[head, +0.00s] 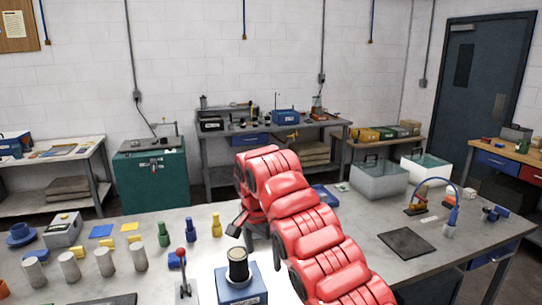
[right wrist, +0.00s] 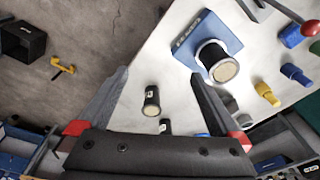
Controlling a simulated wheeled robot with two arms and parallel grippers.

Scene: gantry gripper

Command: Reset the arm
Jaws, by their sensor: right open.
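My right arm, with red segments, reaches from the lower right over the table (head: 180,222). Its gripper (head: 238,228) hangs at the arm's far end, largely hidden by the arm in the head view. In the right wrist view the gripper (right wrist: 160,74) has its two dark fingers spread wide, with nothing held between them. A small black cylinder (right wrist: 152,101) shows on the table in the gap between the fingers. A blue block with a dark, tan-topped cylinder (head: 239,270) stands near the front; the right wrist view shows it (right wrist: 216,60) beside one fingertip. My left gripper is not in view.
Several grey cylinders (head: 69,265) and green, blue and yellow pegs (head: 216,226) stand left of the arm. A red-knobbed lever (head: 182,278) stands near the block. To the right are a black mat (head: 407,243), clear bins (head: 379,181) and a blue-hosed fixture (head: 449,229).

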